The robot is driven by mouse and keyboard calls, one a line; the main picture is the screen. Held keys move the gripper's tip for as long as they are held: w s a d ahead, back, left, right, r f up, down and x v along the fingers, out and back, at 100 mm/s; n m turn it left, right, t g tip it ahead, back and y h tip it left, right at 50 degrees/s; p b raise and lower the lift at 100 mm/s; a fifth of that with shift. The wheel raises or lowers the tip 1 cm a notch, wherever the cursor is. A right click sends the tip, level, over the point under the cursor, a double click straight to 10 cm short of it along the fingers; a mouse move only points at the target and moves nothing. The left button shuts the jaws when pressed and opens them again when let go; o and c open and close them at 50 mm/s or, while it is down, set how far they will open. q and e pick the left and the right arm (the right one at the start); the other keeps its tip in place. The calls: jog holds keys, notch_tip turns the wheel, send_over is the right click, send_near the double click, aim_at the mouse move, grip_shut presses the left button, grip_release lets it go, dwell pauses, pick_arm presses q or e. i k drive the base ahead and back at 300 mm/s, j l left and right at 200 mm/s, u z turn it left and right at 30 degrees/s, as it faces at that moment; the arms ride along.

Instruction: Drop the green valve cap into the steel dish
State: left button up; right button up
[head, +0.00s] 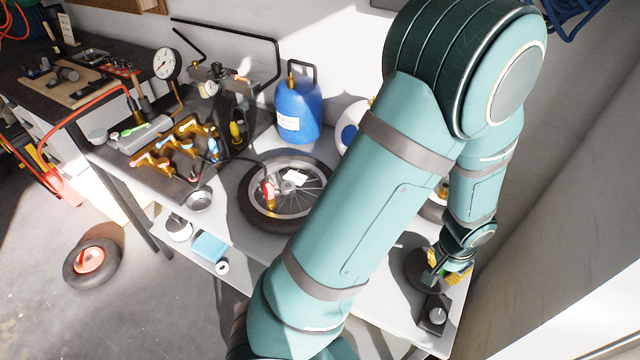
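A small round steel dish (200,201) stands at the front edge of the bench, left of the wheel. I cannot make out a green valve cap for certain. A small bright green item (132,129) lies on a grey block at the left, too small to identify. My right gripper (445,272) points down at the right end of the bench, beside a yellow and dark item (460,276). My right arm hides much of the bench's right half. My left gripper is out of view.
A spoked wheel (250,200) lies mid-bench, with a blue canister (298,110) behind it. A brass valve manifold (160,163) and another small bowl (97,137) are at the left. A dark box with a knob (433,318) sits at the right front.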

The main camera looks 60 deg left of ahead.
aim_at(203, 204)
jog(key=l+u, duration=0.25)
jog(key=u, duration=0.2)
jog(key=k+l+u, duration=0.1)
jog(key=u, duration=0.4)
jog(key=l+u, duration=0.1)
jog(key=u, duration=0.95)
jog(key=i+l+u, duration=0.1)
jog(key=u, duration=0.85)
jog(key=i+j, duration=0.2)
jog(key=j, duration=0.15)
jog(key=i+j, duration=0.2)
jog(key=j, duration=0.15)
jog(key=i+j+z, duration=0.1)
jog(key=j, duration=0.25)
jog(key=i+j, duration=0.45)
jog(key=j, duration=0.25)
jog(key=i+j+z, duration=0.1)
jog(key=j, duration=0.25)
jog(key=i+z, duration=0.1)
jog(key=z, duration=1.15)
